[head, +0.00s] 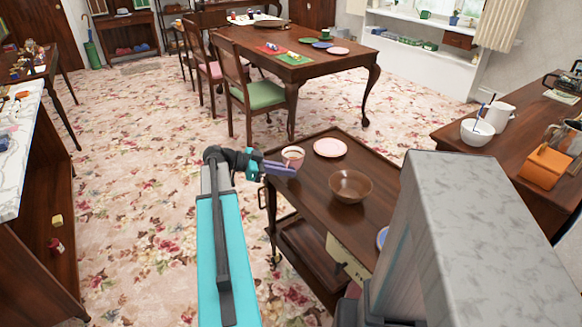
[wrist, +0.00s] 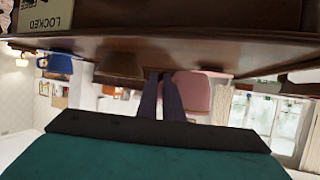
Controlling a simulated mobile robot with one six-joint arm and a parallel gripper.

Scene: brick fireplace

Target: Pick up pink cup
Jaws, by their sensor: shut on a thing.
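The pink cup (head: 293,154) is at the far left corner of the dark wooden trolley (head: 318,201) in the head view. My gripper (head: 292,168) reaches it from the left, with its dark fingers at the cup's side. In the wrist view, which looks upside down, the pink cup (wrist: 197,94) shows beside and behind the two nearly closed fingers (wrist: 163,95). My gripper is shut on the cup, apparently at its wall. The cup looks upright. I cannot tell whether its base touches the trolley top.
A pink plate (head: 330,147) and a brown bowl (head: 350,186) are on the trolley. A blue mug (wrist: 56,65) shows in the wrist view. A dining table (head: 300,65) with chairs stands behind. Open carpet (head: 140,170) lies to the left.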

